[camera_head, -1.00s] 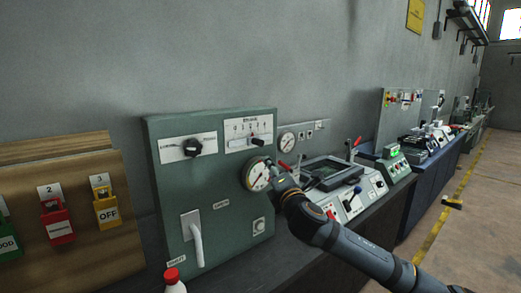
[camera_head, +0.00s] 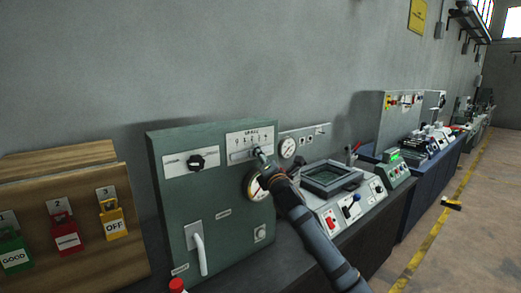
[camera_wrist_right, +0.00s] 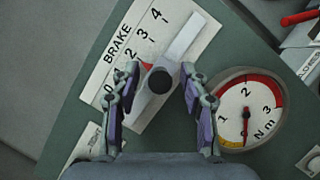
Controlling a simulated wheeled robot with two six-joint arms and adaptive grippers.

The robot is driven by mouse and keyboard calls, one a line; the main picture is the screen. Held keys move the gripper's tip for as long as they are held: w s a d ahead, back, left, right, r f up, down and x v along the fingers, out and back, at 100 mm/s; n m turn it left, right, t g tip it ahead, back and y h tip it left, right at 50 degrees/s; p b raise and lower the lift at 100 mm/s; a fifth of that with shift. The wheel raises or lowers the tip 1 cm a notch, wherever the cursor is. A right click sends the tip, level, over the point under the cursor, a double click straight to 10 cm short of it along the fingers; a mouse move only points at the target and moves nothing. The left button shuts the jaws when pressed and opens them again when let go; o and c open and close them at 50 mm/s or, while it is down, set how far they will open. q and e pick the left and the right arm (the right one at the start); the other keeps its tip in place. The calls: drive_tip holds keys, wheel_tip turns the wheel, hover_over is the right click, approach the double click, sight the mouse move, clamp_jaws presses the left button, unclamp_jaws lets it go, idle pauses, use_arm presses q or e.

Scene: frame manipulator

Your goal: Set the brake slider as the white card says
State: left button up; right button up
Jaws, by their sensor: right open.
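The brake slider's white plate (camera_wrist_right: 176,47), marked BRAKE with a 0 to 4 scale, is on the green cabinet (camera_head: 208,222); it also shows in the head view (camera_head: 240,141). In the right wrist view the slider's round black knob (camera_wrist_right: 160,80) has a red pointer (camera_wrist_right: 146,65) close to the 2 mark. My right gripper (camera_wrist_right: 160,74) is open, with one finger on each side of the knob; contact is not clear. In the head view it reaches the plate from the lower right. I cannot make out a white card giving a setting. My left gripper is out of view.
A round Nm dial (camera_wrist_right: 246,108) sits close beside the right finger. A black rotary knob (camera_head: 196,161) and a white lever (camera_head: 200,254) are on the same cabinet. A control box (camera_head: 333,180) is to the right.

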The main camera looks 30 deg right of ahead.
drive_tip(key=shift+w+d+r, duration=0.1)
drive_tip(key=shift+w, duration=0.3)
drive_tip(key=shift+s, duration=0.1)
drive_tip(key=c, duration=0.9)
drive_tip(key=shift+s+r, duration=0.15)
clamp_jaws()
